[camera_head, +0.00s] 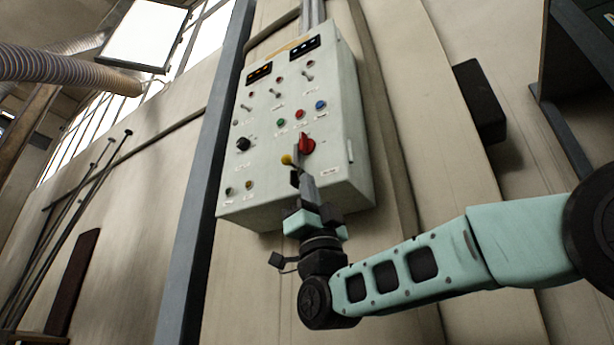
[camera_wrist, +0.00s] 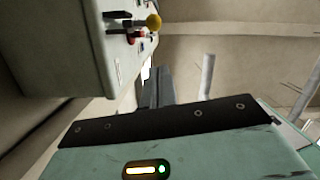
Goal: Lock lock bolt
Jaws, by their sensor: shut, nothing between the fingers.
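A grey control box (camera_head: 335,95) hangs on the wall. Low on its front is a small yellow-knobbed bolt or lever (camera_head: 287,160), which seems to be the lock bolt. It also shows in the wrist view (camera_wrist: 154,21), sticking out from the box face on a dark stem. My gripper (camera_head: 299,178) is shut and empty, pointing up just below the yellow knob. In the wrist view its fingers (camera_wrist: 155,85) show below the knob with a visible gap. In the head view the fingertips overlap the bolt area, so contact there is unclear. The bolt's position is hard to read.
A red rotary knob (camera_head: 307,145) sits just right of the yellow knob. A black knob (camera_head: 243,144) is to the left, with several buttons and toggle switches above. A blue-grey post (camera_head: 195,200) stands left of the box. The wall below the box is clear.

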